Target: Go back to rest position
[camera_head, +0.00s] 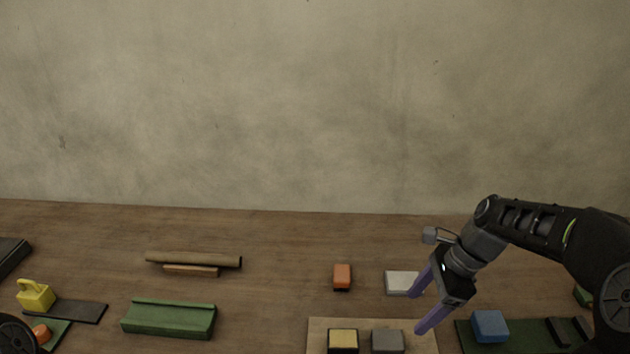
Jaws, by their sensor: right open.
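My right gripper (424,306) comes in from the right, its two purple fingers spread apart with nothing between them. It hangs over the right part of the table, with its fingers pointing down and left. Its upper finger overlaps the right edge of a white block (400,283) in the picture; I cannot tell whether they touch. A dark round part of mine shows at the bottom left corner, but no left gripper fingers are visible.
On the wooden table (280,270) are a tan roll (193,260), a green holder (170,319), a yellow weight (35,295), an orange block (342,276) and a blue block (489,326). A light board (322,328) bears yellow and grey blocks. A wall stands behind.

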